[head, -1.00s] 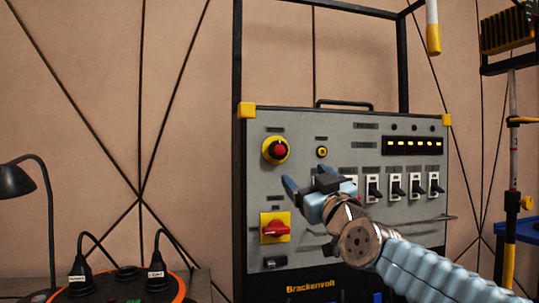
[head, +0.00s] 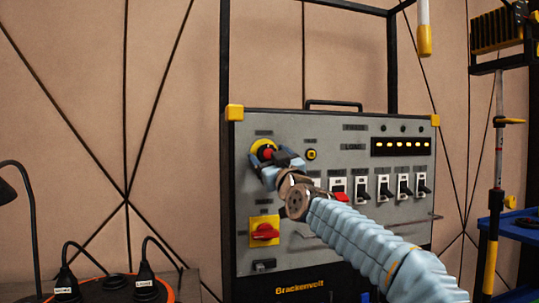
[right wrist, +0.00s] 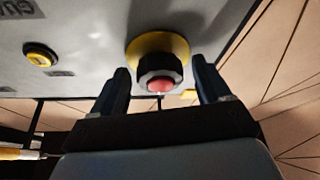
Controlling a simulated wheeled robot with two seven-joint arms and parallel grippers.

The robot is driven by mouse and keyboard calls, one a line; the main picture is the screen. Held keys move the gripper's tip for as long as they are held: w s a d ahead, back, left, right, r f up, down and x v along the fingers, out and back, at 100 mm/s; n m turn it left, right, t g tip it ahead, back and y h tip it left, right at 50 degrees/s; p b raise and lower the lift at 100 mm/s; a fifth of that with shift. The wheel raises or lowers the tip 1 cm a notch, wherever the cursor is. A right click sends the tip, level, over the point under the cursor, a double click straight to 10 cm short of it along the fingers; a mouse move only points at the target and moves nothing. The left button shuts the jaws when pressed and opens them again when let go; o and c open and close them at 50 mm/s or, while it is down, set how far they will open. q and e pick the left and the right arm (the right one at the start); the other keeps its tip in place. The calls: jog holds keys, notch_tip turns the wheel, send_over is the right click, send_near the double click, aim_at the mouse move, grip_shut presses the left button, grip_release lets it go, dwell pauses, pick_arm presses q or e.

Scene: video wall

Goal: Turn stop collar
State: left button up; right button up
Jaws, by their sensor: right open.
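The stop collar (head: 257,147) is a dark ring around a red button (head: 266,153), on a yellow round base at the panel's upper left. In the right wrist view the black faceted collar (right wrist: 158,66) and red button (right wrist: 160,85) lie between my finger lines. My right gripper (head: 279,160) is open at the collar, with one finger on each side. In the right wrist view gaps show between the fingers (right wrist: 157,88) and the collar; I cannot tell whether the tips reach past it. My left gripper is not in view.
The grey panel (head: 350,225) also bears a red rotary switch (head: 265,232) on a yellow plate below, a small yellow button (head: 311,154), and a row of black toggles (head: 384,188). A cable reel (head: 115,283) with plugs stands at lower left.

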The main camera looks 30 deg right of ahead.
jog(key=shift+c, duration=0.4)
jog(key=c, duration=1)
jog(key=shift+o, duration=0.2)
jog(key=shift+m, duration=0.4)
jog(key=m+h, duration=0.1)
jog(key=m, duration=0.1)
jog(key=m+h, duration=0.2)
jog(key=m, duration=0.1)
jog(key=shift+a+g, duration=0.15)
jog(key=shift+g, duration=0.15)
jog(key=shift+a+m+g+h, duration=0.1)
jog(key=shift+m+g+h, duration=0.45)
jog(key=shift+m, duration=0.95)
jog(key=shift+m+g+h, duration=0.15)
jog(key=shift+m+h, duration=0.7)
jog(key=shift+m, duration=0.95)
